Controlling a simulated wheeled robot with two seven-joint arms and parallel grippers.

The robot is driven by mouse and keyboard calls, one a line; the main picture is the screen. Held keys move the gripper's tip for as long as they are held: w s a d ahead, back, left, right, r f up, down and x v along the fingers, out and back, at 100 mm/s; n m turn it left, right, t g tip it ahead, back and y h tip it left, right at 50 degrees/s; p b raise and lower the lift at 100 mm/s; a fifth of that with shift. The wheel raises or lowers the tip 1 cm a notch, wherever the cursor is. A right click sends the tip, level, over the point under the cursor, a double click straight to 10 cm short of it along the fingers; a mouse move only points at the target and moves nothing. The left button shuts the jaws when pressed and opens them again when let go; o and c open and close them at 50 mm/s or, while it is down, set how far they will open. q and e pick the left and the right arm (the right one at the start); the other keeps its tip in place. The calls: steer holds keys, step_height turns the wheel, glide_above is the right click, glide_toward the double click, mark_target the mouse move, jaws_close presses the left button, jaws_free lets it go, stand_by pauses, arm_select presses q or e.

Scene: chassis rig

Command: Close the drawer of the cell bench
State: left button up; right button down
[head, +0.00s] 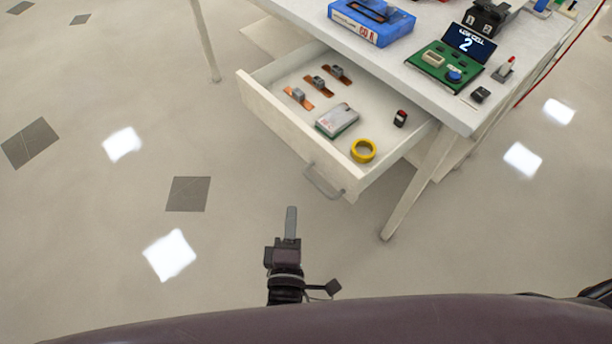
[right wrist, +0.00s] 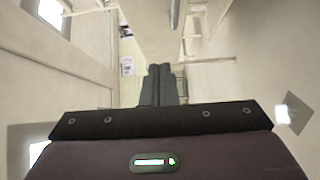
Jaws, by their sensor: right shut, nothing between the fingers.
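The white drawer (head: 285,133) of the cell bench (head: 445,95) is pulled out toward me. Its front panel carries a grey bar handle (head: 322,184). My right gripper (head: 291,210) is shut and empty, just in front of the drawer front and a little left of the handle, apart from it in the head view. In the right wrist view the shut fingers (right wrist: 158,72) point toward pale surfaces, with a grey bar at the top that looks like the handle (right wrist: 175,14). My left gripper is not in view.
The drawer holds a white and green box (head: 337,120), a yellow tape roll (head: 363,150), a small red and black item (head: 400,118) and copper strips (head: 319,86). On the bench top are a blue box (head: 371,20) and a green board (head: 446,65). A bench leg (head: 420,185) stands right of the drawer. The floor at left is clear.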

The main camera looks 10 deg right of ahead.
glide_toward(310, 152)
steer(key=w+a, duration=0.2)
steer(key=w, duration=0.1)
steer(key=shift+w+d+r, duration=0.1)
steer(key=shift+w+d, duration=1.05)
steer(key=shift+w+d+p, duration=0.25)
steer(key=shift+d+p, duration=0.05)
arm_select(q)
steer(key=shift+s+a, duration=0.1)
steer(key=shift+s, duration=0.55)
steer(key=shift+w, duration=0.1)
